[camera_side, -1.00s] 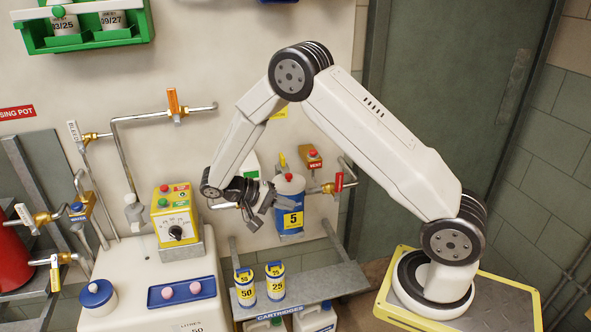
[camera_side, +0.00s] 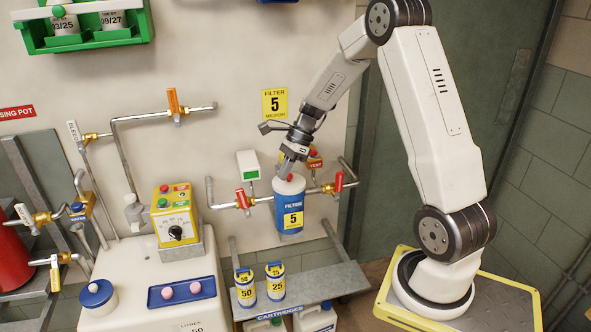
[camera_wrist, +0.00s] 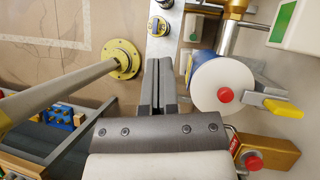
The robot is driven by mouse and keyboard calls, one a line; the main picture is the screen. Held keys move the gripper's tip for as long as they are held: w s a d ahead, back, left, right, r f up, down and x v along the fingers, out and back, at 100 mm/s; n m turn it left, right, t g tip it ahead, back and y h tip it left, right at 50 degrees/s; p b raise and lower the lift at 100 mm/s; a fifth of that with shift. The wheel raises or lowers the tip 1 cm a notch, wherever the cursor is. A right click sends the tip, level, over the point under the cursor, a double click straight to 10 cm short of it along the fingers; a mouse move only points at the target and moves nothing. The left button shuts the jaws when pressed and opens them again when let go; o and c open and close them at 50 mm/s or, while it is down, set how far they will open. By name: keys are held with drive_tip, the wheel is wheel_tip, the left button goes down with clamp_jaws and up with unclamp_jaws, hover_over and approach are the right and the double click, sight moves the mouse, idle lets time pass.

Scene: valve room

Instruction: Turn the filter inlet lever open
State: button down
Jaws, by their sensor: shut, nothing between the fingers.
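The blue filter housing (camera_side: 289,217) with a white lid and red button hangs on the wall pipe, marked FILTER 5. A red-handled lever (camera_side: 241,198) stands upright on the pipe left of it, and another red-handled lever (camera_side: 339,182) stands upright on the right. I cannot read which is the inlet. My gripper (camera_side: 285,170) is shut and empty, pointing down just above or in front of the lid; contact cannot be told. In the wrist view my shut fingers (camera_wrist: 158,65) lie left of the white lid (camera_wrist: 222,82). Neither red handle shows clearly there.
A yellow handle (camera_wrist: 283,106) and the VENT block (camera_wrist: 267,152) with a red button sit close to the lid. A white-and-green box (camera_side: 248,164) is on the wall at left. Cartridges (camera_side: 245,288) stand on the shelf (camera_side: 330,284) below.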

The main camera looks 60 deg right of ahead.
drive_tip(key=d+t, duration=0.1)
drive_tip(key=d+r+m, duration=0.1)
drive_tip(key=w+d+r+m+t, duration=0.1)
drive_tip(key=shift+d+t+h, duration=0.3)
drive_tip(key=shift+d+h, duration=0.05)
drive_tip(key=shift+h, duration=0.05)
drive_tip(key=shift+f, duration=0.1)
approach(244, 205)
wheel_tip(244, 205, down, 4)
drive_tip(key=d, duration=0.1)
drive_tip(key=shift+w+a+f, duration=0.2)
drive_tip(key=shift+w+a, duration=0.95)
drive_tip(key=shift+w, duration=0.05)
